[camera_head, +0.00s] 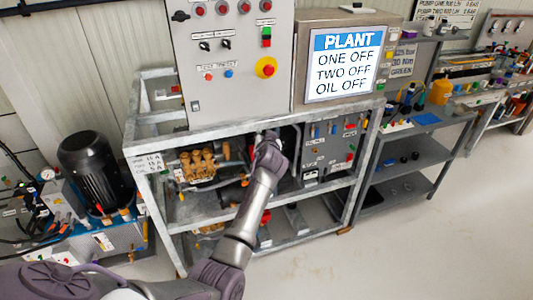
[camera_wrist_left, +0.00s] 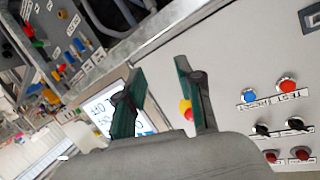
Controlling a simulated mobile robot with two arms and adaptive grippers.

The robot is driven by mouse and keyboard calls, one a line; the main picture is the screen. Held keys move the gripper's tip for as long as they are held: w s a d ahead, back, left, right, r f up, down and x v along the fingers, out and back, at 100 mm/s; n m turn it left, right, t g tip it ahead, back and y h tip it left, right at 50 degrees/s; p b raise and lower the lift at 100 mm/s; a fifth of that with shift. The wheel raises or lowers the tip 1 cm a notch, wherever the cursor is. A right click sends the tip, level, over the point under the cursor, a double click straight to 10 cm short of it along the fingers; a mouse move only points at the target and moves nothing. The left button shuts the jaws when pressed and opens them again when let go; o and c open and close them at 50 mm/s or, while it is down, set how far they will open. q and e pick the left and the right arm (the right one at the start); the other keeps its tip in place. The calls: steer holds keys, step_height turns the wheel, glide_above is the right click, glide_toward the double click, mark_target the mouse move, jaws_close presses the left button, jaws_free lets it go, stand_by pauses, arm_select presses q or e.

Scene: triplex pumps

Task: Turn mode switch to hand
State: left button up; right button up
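The grey control cabinet (camera_head: 235,85) stands on a metal frame. Two black selector switches (camera_head: 204,46) (camera_head: 226,43) sit on its front, above a red and a blue button. Their labels are too small to read, so I cannot tell which is the mode switch. Both switches also show at the right of the left wrist view (camera_wrist_left: 262,129) (camera_wrist_left: 295,123), clear of my fingers. My left gripper (camera_wrist_left: 159,70) is open and empty, its two dark green fingers apart. In the head view my left wrist is below the cabinet and hides the fingers. My right gripper is not in view.
A red and yellow emergency stop (camera_head: 266,67) is at the cabinet's lower right. A PLANT screen (camera_head: 345,63) stands to its right. Frame rails (camera_head: 205,136) and pump parts (camera_head: 197,165) lie below the cabinet. A black motor (camera_head: 92,165) stands at left.

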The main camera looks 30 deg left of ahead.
arm_select(q)
step_height(320, 180, down, 6)
steer(key=d+m+h, duration=0.1)
steer(key=shift+s, duration=0.3)
